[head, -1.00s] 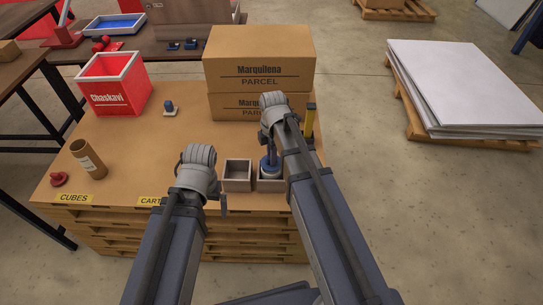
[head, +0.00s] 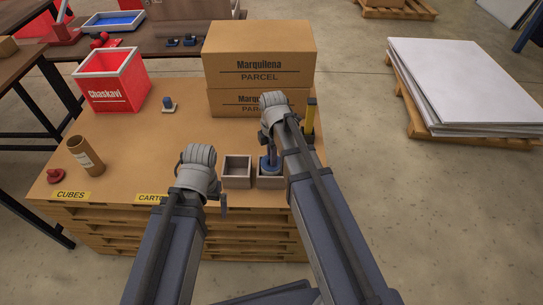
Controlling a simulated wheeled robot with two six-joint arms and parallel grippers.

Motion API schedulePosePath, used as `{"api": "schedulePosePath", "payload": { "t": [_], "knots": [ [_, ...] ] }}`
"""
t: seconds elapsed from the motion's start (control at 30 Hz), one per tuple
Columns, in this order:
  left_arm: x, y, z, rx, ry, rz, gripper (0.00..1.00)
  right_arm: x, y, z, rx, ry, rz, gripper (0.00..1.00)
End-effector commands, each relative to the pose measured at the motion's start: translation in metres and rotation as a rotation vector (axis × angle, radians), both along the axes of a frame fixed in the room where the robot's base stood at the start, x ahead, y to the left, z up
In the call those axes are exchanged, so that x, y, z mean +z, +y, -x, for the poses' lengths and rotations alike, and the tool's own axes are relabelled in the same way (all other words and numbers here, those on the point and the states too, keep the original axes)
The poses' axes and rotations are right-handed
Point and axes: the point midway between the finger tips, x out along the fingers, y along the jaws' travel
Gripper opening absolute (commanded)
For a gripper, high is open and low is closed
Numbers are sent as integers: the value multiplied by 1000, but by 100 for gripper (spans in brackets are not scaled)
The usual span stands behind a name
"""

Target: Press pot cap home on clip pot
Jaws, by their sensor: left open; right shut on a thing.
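A blue cap (head: 268,164) shows below the tip of my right gripper (head: 269,151), which is shut on it. Directly under it is a pale round pot (head: 270,171) in the right one of two small grey open boxes (head: 271,183). The cap looks upright and in line with the pot; I cannot tell whether it is fully seated, as the arm covers part of it. My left gripper (head: 222,203) is open and empty, left of and in front of the left box, pointing down.
The left grey box (head: 237,171) looks empty. Parcel cartons (head: 259,67) stand behind. The table middle is clear.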

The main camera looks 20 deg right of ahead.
Motion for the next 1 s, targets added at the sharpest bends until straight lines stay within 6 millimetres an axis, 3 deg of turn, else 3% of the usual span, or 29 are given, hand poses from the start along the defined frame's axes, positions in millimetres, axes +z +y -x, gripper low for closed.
{"api": "schedulePosePath", "payload": {
  "t": [0.03, 0.33, 0.73, 1.0],
  "knots": [
    [-1, 0, 0, 0, 0, 0, 100, -1, 0, 0, 0, 0, 0, 22],
    [0, 0, 0, 0, 0, 0, 100, 0, 0, 0, 0, 0, 0, 56],
    [4, 0, 0, 0, 0, 0, 100, 4, 0, 0, 0, 0, 0, 56],
    [30, 0, 0, 0, 0, 0, 100, 30, -1, 0, 0, 0, 0, 56]
  ]
}}
